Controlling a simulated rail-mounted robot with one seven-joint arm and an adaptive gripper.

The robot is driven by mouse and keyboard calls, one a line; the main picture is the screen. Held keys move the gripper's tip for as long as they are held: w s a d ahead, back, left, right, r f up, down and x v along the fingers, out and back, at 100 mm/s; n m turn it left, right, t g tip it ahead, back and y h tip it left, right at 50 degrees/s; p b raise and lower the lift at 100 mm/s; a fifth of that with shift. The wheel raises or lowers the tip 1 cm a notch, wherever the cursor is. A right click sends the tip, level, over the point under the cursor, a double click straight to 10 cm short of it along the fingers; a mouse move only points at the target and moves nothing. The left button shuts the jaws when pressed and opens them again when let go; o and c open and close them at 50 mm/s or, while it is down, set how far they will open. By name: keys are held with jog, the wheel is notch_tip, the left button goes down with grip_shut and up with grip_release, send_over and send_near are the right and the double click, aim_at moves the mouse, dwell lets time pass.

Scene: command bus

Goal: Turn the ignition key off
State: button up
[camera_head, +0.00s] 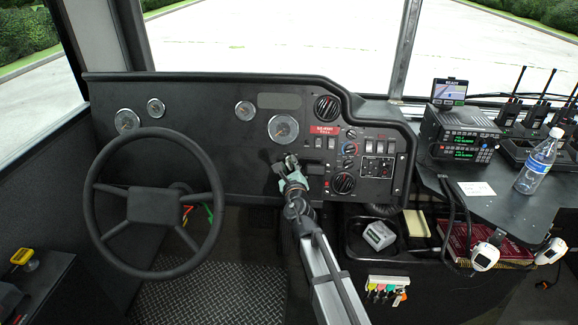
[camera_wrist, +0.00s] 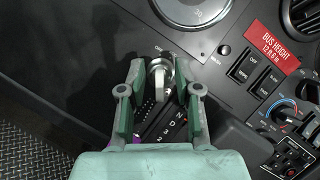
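The ignition key (camera_wrist: 157,72) shows in the wrist view, a pale metal key head in the dark dashboard, with small markings including "OFF" around its switch. My gripper (camera_wrist: 160,80) is open, with one green finger on each side of the key. A gap shows between the left finger and the key; the right finger is closer, and I cannot tell if it touches. In the head view my gripper (camera_head: 289,167) reaches the dashboard right of the steering wheel and hides most of the key there.
The gear selector (camera_wrist: 165,128) lies just below the key, partly behind my gripper. The steering wheel (camera_head: 154,205) stands to the left. Switches and knobs (camera_head: 348,149) sit to the right, near the red bus height label (camera_wrist: 272,45). A water bottle (camera_head: 538,160) stands on the side console.

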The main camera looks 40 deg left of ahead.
jog(key=shift+s+d, duration=0.1)
jog(key=v, duration=1.1)
jog(key=shift+s+d, duration=0.2)
jog(key=shift+d, duration=0.1)
